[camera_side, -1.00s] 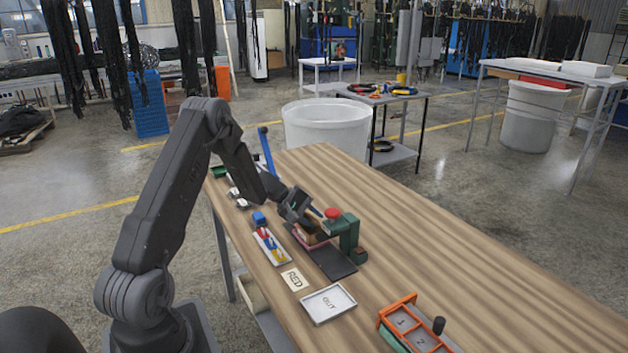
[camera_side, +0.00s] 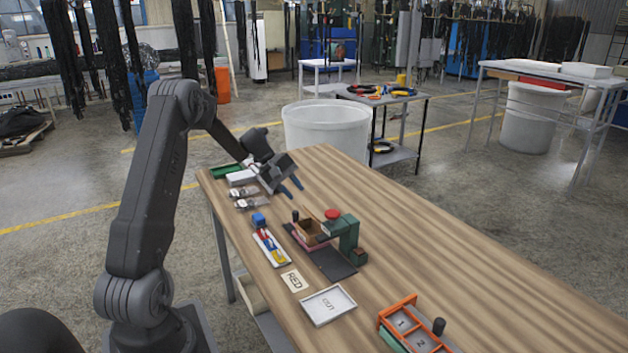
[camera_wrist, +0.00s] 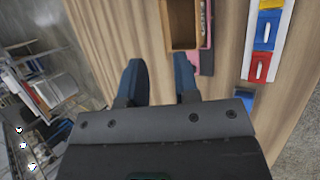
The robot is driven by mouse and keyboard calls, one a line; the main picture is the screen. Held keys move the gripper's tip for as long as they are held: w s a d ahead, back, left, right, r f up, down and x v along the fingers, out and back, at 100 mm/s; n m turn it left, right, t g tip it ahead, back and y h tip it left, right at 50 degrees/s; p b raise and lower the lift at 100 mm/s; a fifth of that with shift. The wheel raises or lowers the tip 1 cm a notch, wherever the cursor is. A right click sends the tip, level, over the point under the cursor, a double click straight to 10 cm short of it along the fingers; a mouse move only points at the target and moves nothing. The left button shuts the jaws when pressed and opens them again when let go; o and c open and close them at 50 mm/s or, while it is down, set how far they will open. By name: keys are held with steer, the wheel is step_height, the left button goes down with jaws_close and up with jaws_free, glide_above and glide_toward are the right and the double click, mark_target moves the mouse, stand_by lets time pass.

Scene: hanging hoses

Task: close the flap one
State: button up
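A small brown cardboard box (camera_side: 308,229) stands on a pink base beside the green press with a red top (camera_side: 347,232). A thin brown flap edge appears to stick up at the box's top; which flap is flap one I cannot tell. In the wrist view the box (camera_wrist: 183,26) shows an open interior, ahead and right of the fingers. My gripper (camera_side: 291,187) is open and empty, above the table's far part, behind and apart from the box. Its two blue fingers (camera_wrist: 160,72) are spread with bare wood between them.
A white tray with red, yellow and blue pieces (camera_side: 268,246) lies left of the box. A RED card (camera_side: 294,280), an OUT tray (camera_side: 328,304) and an orange numbered rack (camera_side: 410,328) lie nearer. Small trays (camera_side: 243,179) sit at the far left edge. The table's right side is clear.

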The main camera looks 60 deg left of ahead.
steer(key=s+d+r+m+g+y, duration=0.1)
steer(key=d+r+m, duration=0.3)
steer(key=d, duration=0.6)
steer(key=s+d+r+m+g+y, duration=0.1)
steer(key=s+d+r+m, duration=0.3)
steer(key=d+r, duration=0.5)
steer(key=shift+d+r, duration=0.15)
steer(key=shift+d, duration=0.75)
steer(key=n+t+h, duration=0.2)
steer(key=n+t, duration=0.1)
steer(key=n, duration=0.5)
glide_toward(315, 217)
steer(key=a+r, duration=0.1)
steer(key=a, duration=0.3)
steer(key=x, duration=1.3)
steer(key=shift+s+d+f, duration=0.15)
steer(key=shift+s+d, duration=0.05)
steer(key=shift+d, duration=0.1)
steer(key=shift+c, duration=0.2)
